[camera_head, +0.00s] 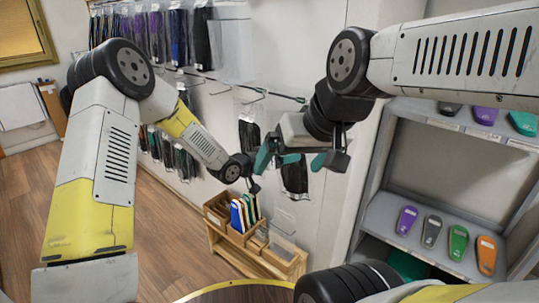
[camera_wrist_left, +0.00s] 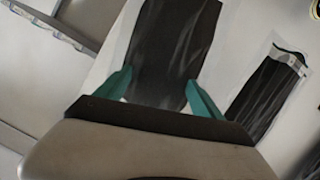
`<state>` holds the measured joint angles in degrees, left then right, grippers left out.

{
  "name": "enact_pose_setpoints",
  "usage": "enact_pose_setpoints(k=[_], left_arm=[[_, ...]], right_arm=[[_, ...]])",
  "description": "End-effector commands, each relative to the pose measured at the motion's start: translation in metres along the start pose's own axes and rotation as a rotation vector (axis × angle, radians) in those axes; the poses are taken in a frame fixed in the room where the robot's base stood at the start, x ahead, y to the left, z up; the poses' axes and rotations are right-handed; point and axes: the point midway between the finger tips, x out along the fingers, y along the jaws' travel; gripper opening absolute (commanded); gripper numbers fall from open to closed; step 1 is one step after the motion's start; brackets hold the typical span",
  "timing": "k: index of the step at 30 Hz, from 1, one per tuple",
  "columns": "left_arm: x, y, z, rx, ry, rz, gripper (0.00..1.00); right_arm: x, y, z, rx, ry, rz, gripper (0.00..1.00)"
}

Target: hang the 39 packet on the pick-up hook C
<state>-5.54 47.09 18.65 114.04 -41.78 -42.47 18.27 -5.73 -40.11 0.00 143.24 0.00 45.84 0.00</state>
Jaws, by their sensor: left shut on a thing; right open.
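My left gripper (camera_wrist_left: 162,88) is shut on a dark packet (camera_wrist_left: 172,45) in a clear bag, seen between its teal fingers in the left wrist view. No number on the packet is readable. In the head view my left arm reaches in from the left toward the wall, and its fingers are mostly hidden. My right gripper (camera_head: 290,160) is open, with its teal fingers spread in front of the wall. Dark packets (camera_head: 249,132) (camera_head: 295,177) show behind and beside it. Wire hooks (camera_head: 283,96) stick out of the wall above; no letter C is readable.
Several packets (camera_head: 178,35) hang on the wall at upper left. Another dark packet (camera_wrist_left: 264,92) hangs right of the held one in the left wrist view. A wooden rack (camera_head: 262,262) stands below. A grey shelf unit (camera_head: 385,212) with coloured insoles (camera_head: 458,243) is at right.

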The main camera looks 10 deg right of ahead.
Motion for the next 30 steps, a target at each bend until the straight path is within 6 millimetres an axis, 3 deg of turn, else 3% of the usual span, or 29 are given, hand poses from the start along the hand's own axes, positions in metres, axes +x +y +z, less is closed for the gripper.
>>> enact_pose_setpoints(k=[15,30], left_arm=[[0.026,-0.002,0.000,0.000,0.001,0.000,0.12],[0.028,-0.003,0.001,0.001,0.002,0.000,0.12]], right_arm=[[0.000,0.000,0.000,0.000,0.000,0.000,1.00],[0.000,0.000,0.000,0.000,0.000,0.000,1.00]])
